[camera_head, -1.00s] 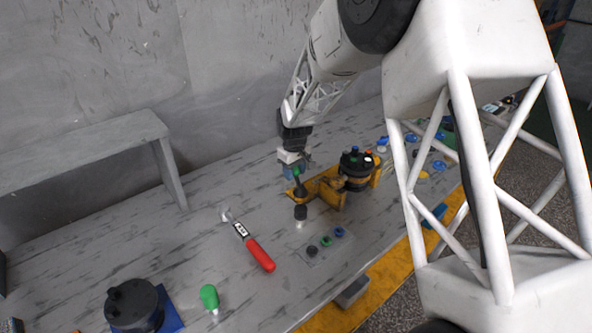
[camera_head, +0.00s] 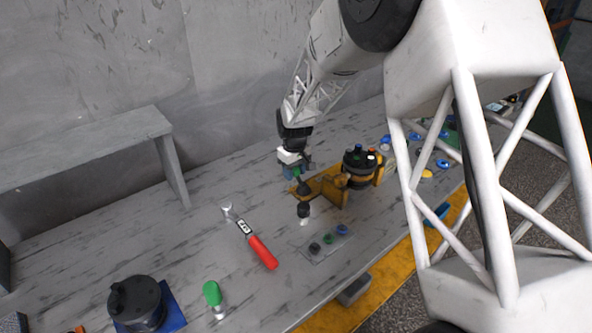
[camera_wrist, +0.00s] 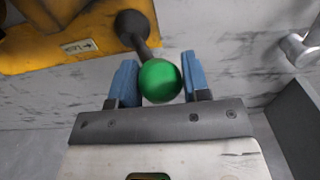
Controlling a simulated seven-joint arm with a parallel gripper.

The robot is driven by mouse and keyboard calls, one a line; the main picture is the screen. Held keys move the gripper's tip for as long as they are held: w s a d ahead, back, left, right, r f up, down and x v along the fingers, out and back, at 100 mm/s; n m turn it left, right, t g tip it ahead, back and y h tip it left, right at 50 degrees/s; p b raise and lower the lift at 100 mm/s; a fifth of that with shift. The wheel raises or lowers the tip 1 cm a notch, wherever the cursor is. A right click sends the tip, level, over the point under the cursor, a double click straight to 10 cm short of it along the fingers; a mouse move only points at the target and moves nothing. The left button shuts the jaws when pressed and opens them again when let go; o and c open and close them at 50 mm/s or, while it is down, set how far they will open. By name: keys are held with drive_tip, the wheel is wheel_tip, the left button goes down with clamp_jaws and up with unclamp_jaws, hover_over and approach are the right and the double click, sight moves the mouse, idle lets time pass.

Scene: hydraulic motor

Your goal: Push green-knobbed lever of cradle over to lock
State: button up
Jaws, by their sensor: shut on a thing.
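The yellow cradle (camera_head: 329,190) stands on the grey bench and holds a black motor (camera_head: 359,165) with coloured caps. Its lever, a dark rod (camera_wrist: 133,30) ending in a green knob (camera_wrist: 160,80), rises from the cradle in the wrist view. My gripper (camera_wrist: 161,82) is shut on the green knob, with a blue finger pad on each side of it. In the head view my gripper (camera_head: 298,173) is at the cradle's left end, where it partly hides the knob.
A black-topped peg (camera_head: 304,210) stands just in front of the cradle. A small button plate (camera_head: 325,245), a red-handled wrench (camera_head: 262,251), a green-handled tool (camera_head: 212,293) and a black round part (camera_head: 136,302) lie nearer. A grey shelf (camera_head: 90,150) stands at left.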

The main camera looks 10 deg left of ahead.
drive_tip(key=shift+s+a+f, duration=0.2)
drive_tip(key=shift+s+a, duration=0.15)
idle(0.6)
drive_tip(key=shift+o, duration=0.2)
drive_tip(key=shift+s+a+f, duration=0.2)
drive_tip(key=shift+o, duration=0.3)
drive_tip(key=shift+s+a+f, duration=0.1)
drive_tip(key=shift+s+f, duration=0.05)
drive_tip(key=shift+f, duration=0.05)
drive_tip(key=o, duration=0.5)
drive_tip(key=shift+r, duration=0.2)
drive_tip(key=shift+r, duration=2.95)
